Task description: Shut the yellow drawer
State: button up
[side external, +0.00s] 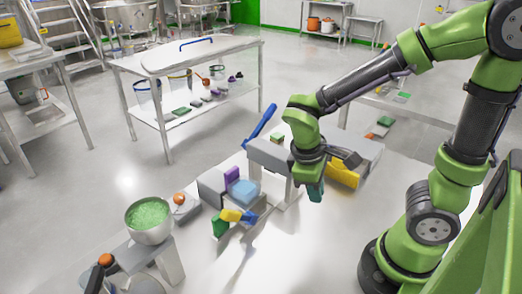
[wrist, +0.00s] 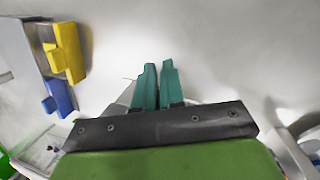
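The yellow drawer (side external: 344,174) juts out from a grey cabinet (side external: 366,154), just right of my gripper in the side view. In the wrist view, a yellow front with a handle (wrist: 66,50) stands out from a grey body at the upper left, with a blue handled part (wrist: 60,97) below it. My gripper (side external: 316,191) points down over the white table. In the wrist view its teal fingers (wrist: 158,70) are together with only a sliver between them, holding nothing. They are apart from the yellow front. The arm partly hides the cabinet in the side view.
A grey block with purple (side external: 231,175) and light blue (side external: 243,190) pieces stands left of my gripper. Yellow, blue and green pieces (side external: 219,227) are in front of it. A bowl of green granules (side external: 149,219) is at the front left. White table surface (side external: 310,245) is clear in front.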

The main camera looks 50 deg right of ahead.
aim_at(338, 164)
jog(key=d+f+n+g+h, duration=0.1)
jog(key=h, duration=0.1)
jog(key=d+f+n+g+h, duration=0.1)
jog(key=f+n+h, duration=0.2)
jog(key=n+h, duration=0.1)
jog(key=shift+s+d+f+g, duration=0.1)
jog(key=shift+d+f+g, duration=0.3)
grip_shut()
jog(key=n+h, duration=0.1)
jog(key=w+d+f+n+h, duration=0.1)
jog(key=n+h, duration=0.1)
jog(key=f+n+t+h, duration=0.1)
jog(key=n+h, duration=0.1)
jog(key=shift+w+d+f, duration=0.15)
jog(key=shift+w+d, duration=0.1)
jog(key=shift+d, duration=0.05)
jog(key=n+t+h, duration=0.1)
jog(key=w+f+n+t+h, duration=0.1)
jog(key=n, duration=0.1)
jog(key=w+n+h, duration=0.1)
jog(key=h, duration=0.1)
jog(key=shift+d+f+n+t, duration=0.1)
jog(key=shift+f+n+t, duration=0.2)
jog(key=shift+t, duration=0.1)
jog(key=shift+w+r, duration=0.1)
jog(key=shift+w, duration=0.1)
jog(key=shift+d, duration=0.3)
jog(key=d, duration=1.3)
jog(key=shift+d, duration=0.3)
